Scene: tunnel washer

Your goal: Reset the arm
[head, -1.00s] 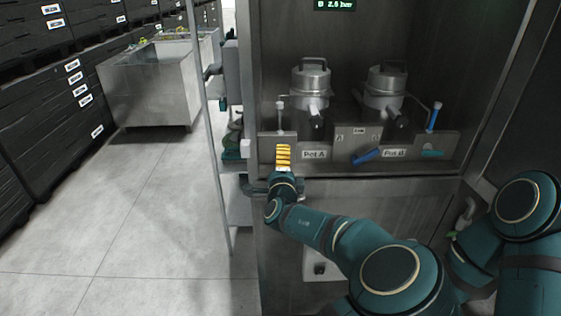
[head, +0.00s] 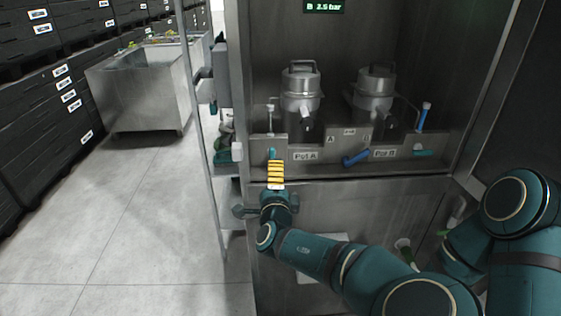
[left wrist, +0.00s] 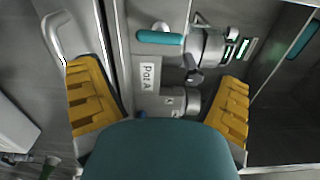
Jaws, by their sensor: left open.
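Pot A (head: 300,92) and Pot B (head: 374,90) are metal pots standing behind the panel. My right arm is folded at the right edge; its gripper is not visible.
A blue lever (head: 356,158) sits by the Pot B label (head: 385,154). A green display (head: 323,6) reads about 2.5 bar. A metal rack (head: 207,120) stands left of the cabinet. A steel bin (head: 143,97) and black crates (head: 40,110) are farther left. The floor between is clear.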

